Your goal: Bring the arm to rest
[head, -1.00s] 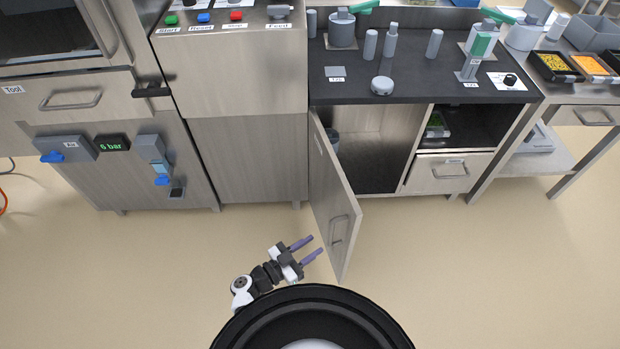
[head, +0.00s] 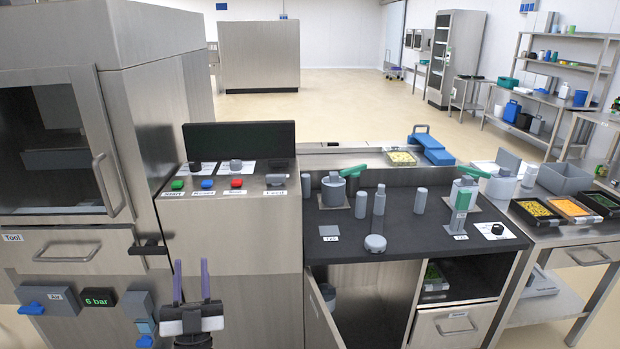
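My gripper (head: 191,283) is at the lower left of centre in the head view, in front of the grey cabinet below the control panel. Its two purple fingers point up and stand apart with nothing between them. The gripper is open and empty. It does not visibly hold or touch any handle or object. The rest of my arm is mostly cut off by the bottom edge.
The cabinet door (head: 324,317) under the dark worktop (head: 408,236) stands open, right of my gripper. The machine front with the tool drawer (head: 75,255) and blue-handled air valve (head: 48,300) is at left. A side table (head: 567,237) with food trays stands at right.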

